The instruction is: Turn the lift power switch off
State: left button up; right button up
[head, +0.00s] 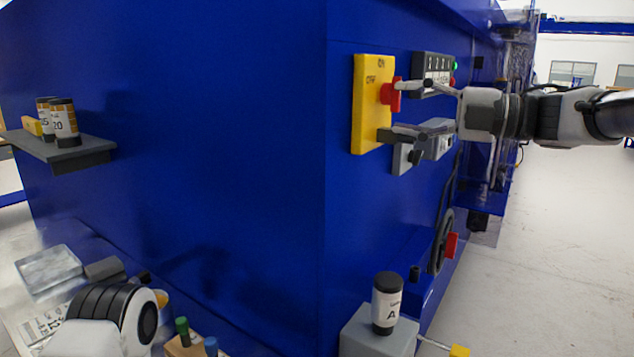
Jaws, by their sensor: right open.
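The power switch is a yellow panel (367,120) on the side of the blue machine, marked ON at its top and OFF at its upper left. Its red knob (388,95) sticks out from the panel. My right gripper (391,110) comes in from the right and is open. Its upper finger reaches to the red knob and its lower finger lies below, in front of the panel's lower part. I cannot tell whether the fingers touch the knob, or which mark the knob points to. My left gripper is out of view; only part of my left arm shows at the lower left.
A grey button box (434,70) with a green light is just right of the switch. A handwheel (442,245) is lower down. A bottle marked A (387,300) stands on a grey block. A shelf (75,150) holds bottles at left. The right floor is clear.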

jog(key=shift+f, duration=0.4)
jog(key=shift+s+d, duration=0.15)
jog(key=shift+d, duration=0.2)
jog(key=shift+c, duration=0.4)
jog(key=shift+o, duration=0.4)
jog(key=s+d, duration=0.4)
jog(key=d, duration=0.1)
jog(key=shift+r+b, duration=0.3)
jog(key=shift+b, duration=0.15)
jog(key=shift+r, duration=0.15)
